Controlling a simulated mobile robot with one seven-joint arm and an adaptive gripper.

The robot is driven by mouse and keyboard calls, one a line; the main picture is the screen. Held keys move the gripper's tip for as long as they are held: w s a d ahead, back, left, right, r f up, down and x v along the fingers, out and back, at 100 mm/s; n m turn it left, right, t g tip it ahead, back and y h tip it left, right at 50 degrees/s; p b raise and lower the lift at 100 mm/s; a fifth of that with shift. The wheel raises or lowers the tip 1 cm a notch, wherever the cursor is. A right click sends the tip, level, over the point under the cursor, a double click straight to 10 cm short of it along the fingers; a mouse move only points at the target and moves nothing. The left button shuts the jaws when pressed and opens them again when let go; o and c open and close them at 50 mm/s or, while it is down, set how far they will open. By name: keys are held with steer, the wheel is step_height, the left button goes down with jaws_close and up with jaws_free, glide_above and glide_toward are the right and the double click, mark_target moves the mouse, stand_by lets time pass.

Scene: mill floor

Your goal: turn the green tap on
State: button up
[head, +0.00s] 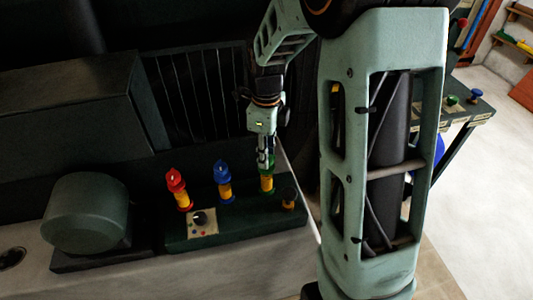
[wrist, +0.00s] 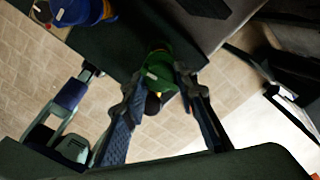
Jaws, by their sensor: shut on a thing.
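The green tap (head: 268,174) stands on a yellow stem at the right of a row of three taps on a dark green block (head: 240,230). My gripper (head: 266,162) points down at it from above and is shut on its green top. In the wrist view the green tap (wrist: 158,72) sits between the two fingers of my gripper (wrist: 157,86). The fingers partly hide the tap, so its exact turn cannot be told.
A blue tap (head: 222,174) stands just left of the green one, and a red tap (head: 176,181) farther left. A dark knob (head: 289,197) is close on the right. A rounded green housing (head: 85,215) stands at left.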

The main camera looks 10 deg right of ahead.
steer(key=n, duration=0.4)
steer(key=shift+n, duration=0.3)
steer(key=n, duration=0.3)
steer(key=shift+n, duration=0.3)
steer(key=n, duration=0.3)
steer(key=shift+n, duration=2.2)
steer(key=o, duration=1.2)
steer(key=shift+c, duration=0.2)
step_height(320, 180, up, 12)
